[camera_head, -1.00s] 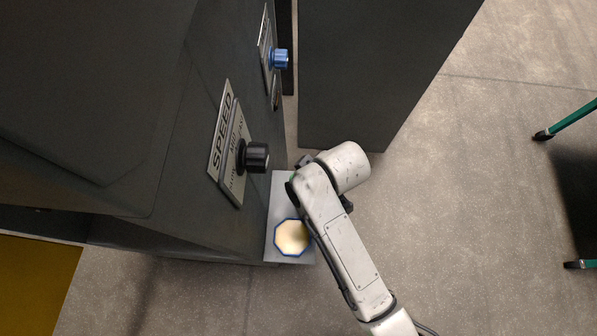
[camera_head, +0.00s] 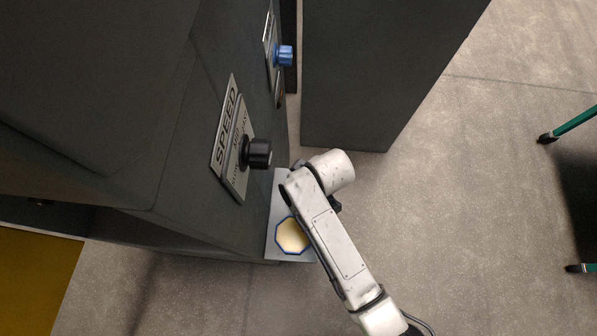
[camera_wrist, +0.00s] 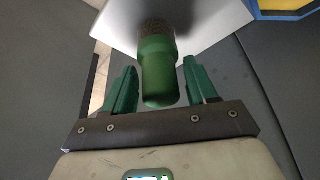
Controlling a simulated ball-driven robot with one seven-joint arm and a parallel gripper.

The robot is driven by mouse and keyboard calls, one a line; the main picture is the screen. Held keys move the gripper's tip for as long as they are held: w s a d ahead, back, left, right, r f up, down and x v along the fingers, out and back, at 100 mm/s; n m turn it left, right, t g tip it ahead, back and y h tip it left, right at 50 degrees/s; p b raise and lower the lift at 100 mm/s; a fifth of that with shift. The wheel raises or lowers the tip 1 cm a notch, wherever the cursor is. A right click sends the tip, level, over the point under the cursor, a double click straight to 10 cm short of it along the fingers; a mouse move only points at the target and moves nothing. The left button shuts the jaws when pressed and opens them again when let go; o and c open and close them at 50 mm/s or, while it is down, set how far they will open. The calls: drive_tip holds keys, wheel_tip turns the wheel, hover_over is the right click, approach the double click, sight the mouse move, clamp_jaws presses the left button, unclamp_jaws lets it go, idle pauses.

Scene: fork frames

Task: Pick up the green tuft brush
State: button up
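The green tuft brush (camera_wrist: 157,72) shows in the wrist view as an upright-looking green cylinder with a rounded near end; its far part is in dark shadow and I cannot make out the tuft. My gripper (camera_wrist: 161,88) is open, with one green finger on each side of the brush. Gaps show between the brush and both fingers. In the head view my arm hides the gripper and the brush, above or beside the grey shelf plate (camera_head: 283,256).
A blue-rimmed octagonal dish with a cream inside (camera_head: 291,236) sits on the plate, close to my arm. The dark machine with a SPEED label (camera_head: 226,122), a black knob (camera_head: 257,153) and a blue knob (camera_head: 284,56) stands left.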

drive_tip(key=c, duration=0.7)
drive_tip(key=shift+r, duration=0.55)
wheel_tip(320, 180, up, 3)
drive_tip(key=shift+s+f, duration=0.15)
drive_tip(key=shift+f, duration=0.05)
drive_tip(key=s+r, duration=0.3)
drive_tip(key=s, duration=0.1)
drive_tip(key=s+r, duration=0.3)
drive_tip(key=s, duration=0.2)
drive_tip(key=s+r, duration=0.3)
drive_tip(key=s, duration=0.1)
drive_tip(key=shift+s+a+r+p, duration=0.15)
drive_tip(key=shift+s+a+p, duration=0.1)
drive_tip(key=shift+s+p, duration=0.15)
